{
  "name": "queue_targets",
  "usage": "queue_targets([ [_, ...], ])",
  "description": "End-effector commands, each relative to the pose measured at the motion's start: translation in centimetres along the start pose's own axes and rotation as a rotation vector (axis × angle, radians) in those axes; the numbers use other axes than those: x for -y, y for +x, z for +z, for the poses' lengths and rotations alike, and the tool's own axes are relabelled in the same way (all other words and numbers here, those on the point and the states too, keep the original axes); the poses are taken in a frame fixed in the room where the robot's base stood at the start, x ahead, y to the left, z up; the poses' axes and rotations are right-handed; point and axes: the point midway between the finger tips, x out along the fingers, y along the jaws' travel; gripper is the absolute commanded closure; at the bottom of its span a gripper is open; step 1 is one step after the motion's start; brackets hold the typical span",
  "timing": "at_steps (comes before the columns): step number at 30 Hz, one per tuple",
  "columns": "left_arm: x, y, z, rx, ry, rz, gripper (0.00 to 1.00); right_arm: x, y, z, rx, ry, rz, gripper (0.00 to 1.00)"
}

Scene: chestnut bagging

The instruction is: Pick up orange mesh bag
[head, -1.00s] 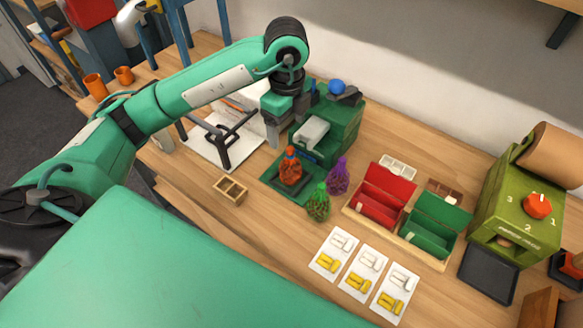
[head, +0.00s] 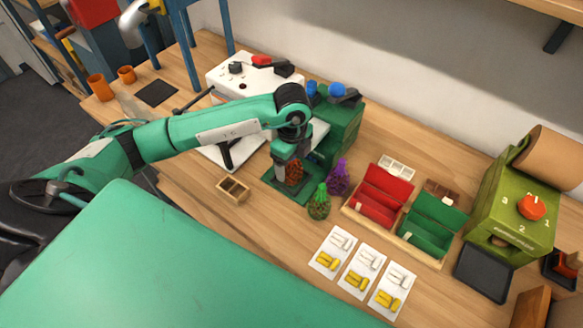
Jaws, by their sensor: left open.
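The orange mesh bag (head: 295,173) stands on the dark green mat (head: 278,185) in front of the green machine. My left gripper (head: 288,173) has come down over it, with its fingers at the bag and hiding much of it, including its top. The jaws are open, and I cannot tell whether they touch the bag. My right gripper is not in view.
A green mesh bag (head: 319,203) and a purple mesh bag (head: 339,178) stand close by on the right. The green machine (head: 341,130) is just behind. A small wooden box (head: 233,191) lies at the left. Red (head: 380,197) and green (head: 432,226) open boxes stand farther right.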

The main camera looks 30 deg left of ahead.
Motion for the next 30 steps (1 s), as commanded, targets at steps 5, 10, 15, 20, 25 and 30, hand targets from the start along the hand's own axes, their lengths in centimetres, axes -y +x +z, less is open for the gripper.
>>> queue_targets([
  [5, 0.0, 0.0, 0.0, 0.0, 0.0, 0.0, 0.22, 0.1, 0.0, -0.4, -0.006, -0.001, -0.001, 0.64],
  [10, 0.0, 0.0, 0.0, 0.0, 0.0, 0.0, 0.56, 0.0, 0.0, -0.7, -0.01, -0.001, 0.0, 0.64],
  [15, 0.0, -0.1, 0.0, 0.0, 0.0, -0.001, 0.75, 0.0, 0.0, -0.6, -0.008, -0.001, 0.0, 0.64],
  [20, 0.0, -0.1, 0.0, 0.0, -0.001, -0.001, 0.75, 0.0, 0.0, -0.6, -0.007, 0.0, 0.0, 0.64],
  [25, 0.1, -0.8, 0.0, 0.0, -0.001, -0.003, 0.75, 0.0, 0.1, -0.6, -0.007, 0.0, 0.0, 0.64],
  [30, 0.1, -2.8, 0.0, 0.0, 0.001, -0.005, 0.75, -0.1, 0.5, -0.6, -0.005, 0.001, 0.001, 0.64],
])
